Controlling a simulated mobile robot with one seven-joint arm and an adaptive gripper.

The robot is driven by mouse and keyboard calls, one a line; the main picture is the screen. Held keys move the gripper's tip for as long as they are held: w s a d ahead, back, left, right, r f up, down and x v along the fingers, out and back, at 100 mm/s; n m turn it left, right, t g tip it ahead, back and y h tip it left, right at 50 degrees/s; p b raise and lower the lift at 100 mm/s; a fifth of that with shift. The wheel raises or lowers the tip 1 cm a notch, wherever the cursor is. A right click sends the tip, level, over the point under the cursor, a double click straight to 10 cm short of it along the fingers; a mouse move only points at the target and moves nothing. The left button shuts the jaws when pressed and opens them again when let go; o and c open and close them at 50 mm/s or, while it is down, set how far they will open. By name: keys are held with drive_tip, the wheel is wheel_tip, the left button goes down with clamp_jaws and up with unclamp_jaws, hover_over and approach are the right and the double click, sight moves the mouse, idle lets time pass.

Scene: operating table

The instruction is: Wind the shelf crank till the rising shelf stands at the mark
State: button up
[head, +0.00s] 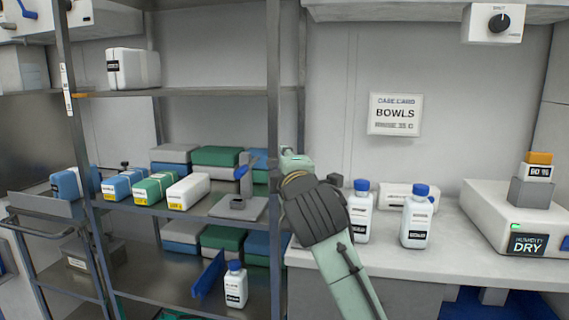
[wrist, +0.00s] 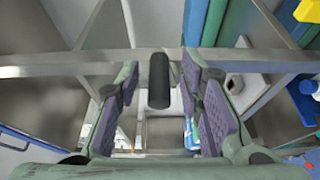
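A dark cylindrical grip (wrist: 158,85), apparently the crank's handle, stands between the fingers of my gripper (wrist: 159,72) in the wrist view. The fingers are open, with a gap on each side of the grip. In the head view my gripper (head: 297,165) is at the rack's right post, and my own wrist hides the crank there. The upper shelf (head: 200,92), which looks like the rising shelf, carries a white labelled box (head: 133,68). A small orange strip (head: 84,95) is at its left end, beside a white label strip (head: 67,88) on the left post.
The middle shelf holds blue, green and white packs (head: 153,188) and a grey stand (head: 240,207). A white bottle (head: 235,287) stands lower down. Right of my arm, two blue-capped bottles (head: 415,222) and a humidity unit (head: 510,215) stand on the counter (head: 460,250).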

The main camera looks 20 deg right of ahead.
drive_tip(key=v, duration=1.1)
drive_tip(key=shift+s, duration=0.35)
drive_tip(key=shift+r, duration=0.1)
drive_tip(key=w+a+m+g+h+p, duration=0.15)
drive_tip(key=a+m+g+h, duration=0.35)
drive_tip(key=m, duration=1.4)
drive_tip(key=w+d+p, duration=0.1)
drive_tip(key=w+d, duration=0.1)
drive_tip(key=w, duration=0.1)
drive_tip(key=w+d+t+p, duration=0.1)
drive_tip(key=w+d, duration=0.1)
drive_tip(key=w+d+t+h+p, duration=0.1)
drive_tip(key=w+d, duration=0.1)
drive_tip(key=w, duration=0.1)
drive_tip(key=shift+w+d, duration=0.35)
clamp_jaws()
